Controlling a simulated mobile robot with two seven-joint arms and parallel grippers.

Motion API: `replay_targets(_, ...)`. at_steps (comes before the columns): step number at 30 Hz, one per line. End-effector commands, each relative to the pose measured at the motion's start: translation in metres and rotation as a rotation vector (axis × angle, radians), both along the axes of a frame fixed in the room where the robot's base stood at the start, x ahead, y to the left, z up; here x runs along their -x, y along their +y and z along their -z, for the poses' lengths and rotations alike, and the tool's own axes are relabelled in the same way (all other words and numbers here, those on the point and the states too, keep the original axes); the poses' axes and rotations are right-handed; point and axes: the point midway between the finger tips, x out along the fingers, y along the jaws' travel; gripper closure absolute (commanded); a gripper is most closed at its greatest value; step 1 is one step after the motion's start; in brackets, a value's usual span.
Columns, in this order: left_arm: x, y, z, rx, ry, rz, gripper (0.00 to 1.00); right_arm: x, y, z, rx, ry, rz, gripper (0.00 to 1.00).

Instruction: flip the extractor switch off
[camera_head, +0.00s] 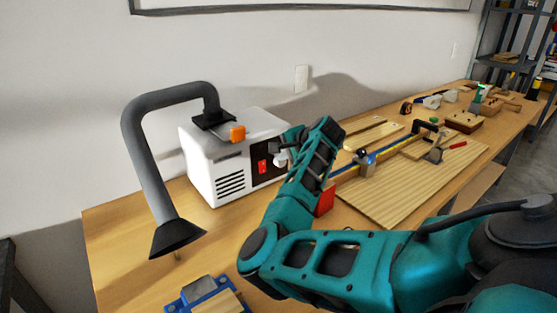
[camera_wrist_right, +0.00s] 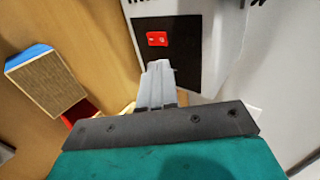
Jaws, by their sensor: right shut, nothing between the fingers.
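The extractor (camera_head: 205,160) is a white box with vents, an orange part on top and a dark front panel (camera_head: 258,178). A grey bent duct (camera_head: 145,150) with a cone hood rises from its top. The red rocker switch (camera_head: 262,166) sits on the panel. In the right wrist view the switch (camera_wrist_right: 157,39) lies just beyond my fingertips; which way it is tipped I cannot tell. My right gripper (camera_head: 280,158) is shut and empty, in front of the panel, right of the switch. Its fingers (camera_wrist_right: 159,66) show closed together, and contact is not visible. My left gripper is out of view.
A red block (camera_head: 324,201) stands right of the extractor, partly behind my right arm. A blue clamp with wood (camera_head: 205,295) lies at the front. A wooden board (camera_head: 400,190) with tools covers the bench to the right. The bench's left end is clear below the hood.

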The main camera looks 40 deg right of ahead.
Motion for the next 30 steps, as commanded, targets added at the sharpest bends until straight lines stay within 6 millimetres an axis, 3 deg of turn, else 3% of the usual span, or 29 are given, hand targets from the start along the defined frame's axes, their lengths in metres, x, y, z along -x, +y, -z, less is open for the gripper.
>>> replay_targets(3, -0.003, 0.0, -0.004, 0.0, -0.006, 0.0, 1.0, 0.012, 0.001, -0.017, 0.003, -0.002, 0.003, 1.0)
replay_targets(9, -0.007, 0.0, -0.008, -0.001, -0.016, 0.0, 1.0, 0.023, 0.002, -0.031, 0.0, 0.0, 0.002, 1.0)
replay_targets(30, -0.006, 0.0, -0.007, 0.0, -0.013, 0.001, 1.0, 0.025, 0.002, -0.033, 0.001, 0.0, 0.001, 1.0)
